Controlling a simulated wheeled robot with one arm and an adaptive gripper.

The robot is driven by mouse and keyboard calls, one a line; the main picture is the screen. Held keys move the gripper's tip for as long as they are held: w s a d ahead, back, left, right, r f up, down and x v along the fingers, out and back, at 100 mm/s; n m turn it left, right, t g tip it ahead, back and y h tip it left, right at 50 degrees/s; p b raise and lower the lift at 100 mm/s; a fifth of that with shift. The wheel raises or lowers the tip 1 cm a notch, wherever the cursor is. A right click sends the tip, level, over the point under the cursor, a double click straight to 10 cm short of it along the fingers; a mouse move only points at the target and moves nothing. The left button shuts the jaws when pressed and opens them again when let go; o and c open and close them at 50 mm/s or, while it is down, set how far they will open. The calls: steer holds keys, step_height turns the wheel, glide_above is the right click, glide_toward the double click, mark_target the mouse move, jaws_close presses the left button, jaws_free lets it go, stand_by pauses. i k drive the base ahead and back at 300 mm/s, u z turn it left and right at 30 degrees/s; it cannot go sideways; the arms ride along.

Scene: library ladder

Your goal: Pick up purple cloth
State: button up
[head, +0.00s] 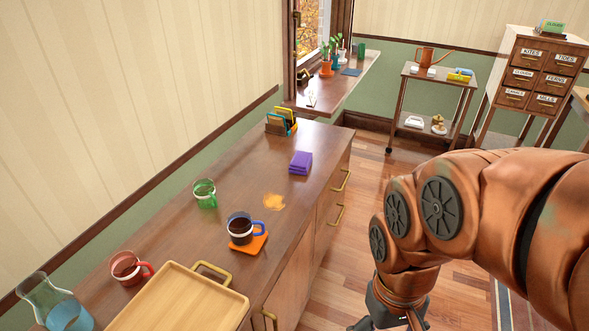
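The purple cloth (300,163) lies folded in a small stack on the wooden counter (185,235), near its far right part. My gripper (362,326) shows only in part at the bottom edge of the head view, below and to the right of the counter's front. It is well apart from the cloth. Its fingertips are mostly cut off by the frame, so I cannot tell how far they are open.
On the counter, an orange-brown spill (274,202) lies near the cloth.

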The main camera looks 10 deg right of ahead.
mark_target(301, 163)
steer(key=z, duration=0.6)
steer(key=i, duration=1.2)
steer(key=u, duration=1.85)
